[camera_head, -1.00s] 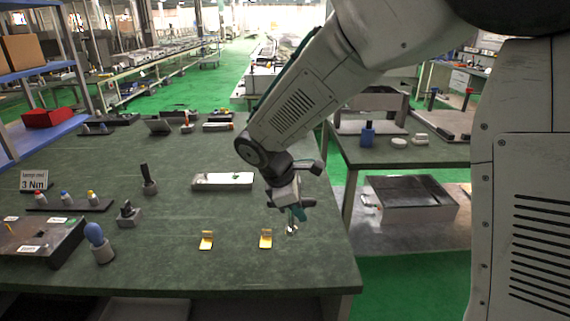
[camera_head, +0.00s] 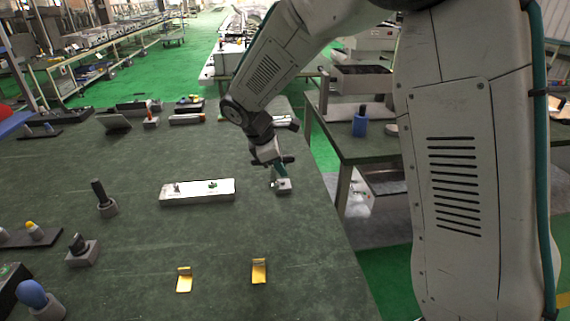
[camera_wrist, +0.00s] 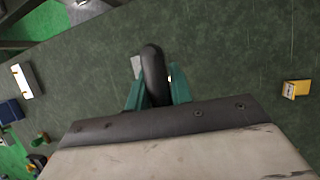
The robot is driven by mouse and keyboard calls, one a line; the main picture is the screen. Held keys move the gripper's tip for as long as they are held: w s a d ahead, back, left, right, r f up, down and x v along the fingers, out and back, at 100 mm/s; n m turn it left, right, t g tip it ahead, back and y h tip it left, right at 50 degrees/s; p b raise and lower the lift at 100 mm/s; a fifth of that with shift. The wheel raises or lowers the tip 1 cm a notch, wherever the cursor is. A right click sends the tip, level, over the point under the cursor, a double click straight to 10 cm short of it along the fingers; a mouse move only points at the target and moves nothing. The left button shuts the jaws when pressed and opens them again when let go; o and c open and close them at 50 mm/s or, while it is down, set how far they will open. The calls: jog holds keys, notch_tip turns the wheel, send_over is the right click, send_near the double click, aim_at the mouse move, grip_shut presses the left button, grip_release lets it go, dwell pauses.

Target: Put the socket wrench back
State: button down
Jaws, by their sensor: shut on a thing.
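My gripper (camera_head: 279,170) points down over the right side of the green table in the head view. In the wrist view its teal fingers (camera_wrist: 158,95) are shut on the black rounded handle of the socket wrench (camera_wrist: 153,70). The wrench's lower end is hidden from the wrist camera. In the head view a small grey block (camera_head: 283,186), apparently a holder, sits just below my fingertips. A grey patch of it also shows beside the handle in the wrist view (camera_wrist: 137,64). I cannot tell whether the wrench touches or enters the block.
A white tray (camera_head: 170,196) with small parts lies left of my gripper. Two gold brackets (camera_head: 184,280) (camera_head: 259,271) stand nearer the front. Dark-handled tools in grey holders (camera_head: 107,207) (camera_head: 83,255) are at the left. The table's right edge (camera_head: 330,210) is close.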

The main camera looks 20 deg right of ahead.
jog(key=shift+w+d+f, duration=0.7)
jog(key=shift+w+d, duration=0.05)
jog(key=shift+w, duration=0.3)
jog(key=shift+w+d+f, duration=0.7)
jog(key=shift+w, duration=0.35)
jog(key=shift+w+d+f, duration=0.7)
jog(key=shift+w+d, duration=0.05)
jog(key=shift+w, duration=0.3)
jog(key=shift+f, duration=0.1)
jog(key=c, duration=1.2)
grip_release()
jog(key=shift+c, duration=0.2)
